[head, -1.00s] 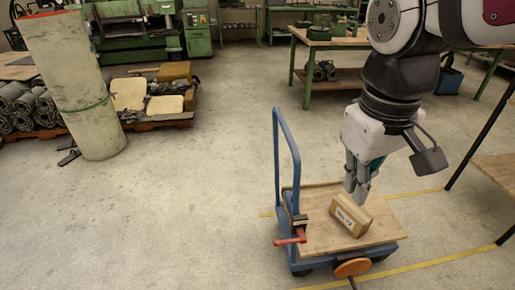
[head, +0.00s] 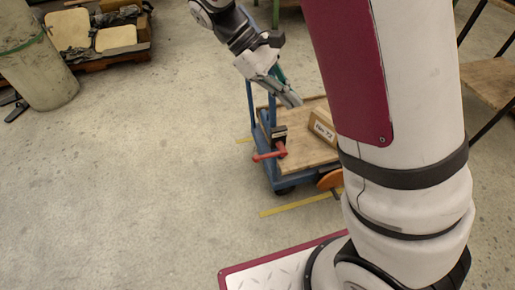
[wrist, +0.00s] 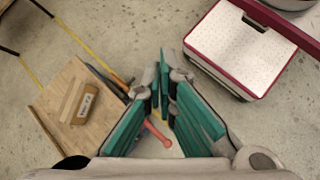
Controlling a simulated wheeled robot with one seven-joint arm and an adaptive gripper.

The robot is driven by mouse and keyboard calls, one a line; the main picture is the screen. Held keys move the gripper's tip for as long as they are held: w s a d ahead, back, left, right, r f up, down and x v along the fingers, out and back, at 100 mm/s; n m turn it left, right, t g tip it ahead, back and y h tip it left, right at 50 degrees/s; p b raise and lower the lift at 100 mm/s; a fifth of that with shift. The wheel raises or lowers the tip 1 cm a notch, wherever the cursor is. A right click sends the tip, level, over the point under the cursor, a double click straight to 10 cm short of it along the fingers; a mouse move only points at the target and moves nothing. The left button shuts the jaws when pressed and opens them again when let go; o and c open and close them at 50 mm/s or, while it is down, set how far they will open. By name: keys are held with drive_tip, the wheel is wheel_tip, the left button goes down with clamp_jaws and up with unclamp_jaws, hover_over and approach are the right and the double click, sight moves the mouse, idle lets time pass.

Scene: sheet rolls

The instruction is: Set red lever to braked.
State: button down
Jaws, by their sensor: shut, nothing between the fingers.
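The red lever (head: 268,155) sticks out from a dark bracket at the left edge of a blue cart (head: 262,160) with a wooden deck. It also shows in the wrist view (wrist: 157,134), partly hidden behind my fingers. My gripper (head: 293,100) is shut and empty, in the air above the cart. In the head view its tips appear above and a little right of the lever, apart from it. The fingers (wrist: 160,68) fill the middle of the wrist view. I cannot tell the lever's set position by any marking.
A cardboard box (head: 322,130) lies on the deck. An orange disc (head: 330,180) sits at the cart's near edge. A blue push handle (head: 250,100) rises at the cart's left. The floor left of the cart is clear.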

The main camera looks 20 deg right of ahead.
drive_tip(key=w+a+f+n+g+h+b, duration=0.1)
drive_tip(key=w+f+n+h+b, duration=0.15)
drive_tip(key=f, duration=0.55)
drive_tip(key=w+a+f+n+h+b, duration=0.1)
drive_tip(key=w+f+h+b, duration=0.25)
drive_tip(key=f, duration=0.35)
drive_tip(key=n+h+b, duration=0.3)
drive_tip(key=h+b, duration=0.2)
hover_over(259, 157)
drive_tip(key=shift+t, duration=0.4)
wheel_tip(259, 157, down, 12)
drive_tip(key=s+a+f+n+t+h+b, duration=0.1)
drive_tip(key=f+n+t+h+b, duration=0.3)
drive_tip(key=f, duration=0.7)
drive_tip(key=s+a+f+n+t+h+b, duration=0.1)
drive_tip(key=a+f+n+t+h+b, duration=0.3)
drive_tip(key=f+t, duration=0.3)
wheel_tip(259, 157, down, 5)
drive_tip(key=shift+r+n+b, duration=0.1)
drive_tip(key=shift+n+b, duration=0.45)
drive_tip(key=shift+b, duration=0.05)
drive_tip(key=w+d+r, duration=0.2)
drive_tip(key=d+r, duration=0.5)
drive_tip(key=r, duration=0.4)
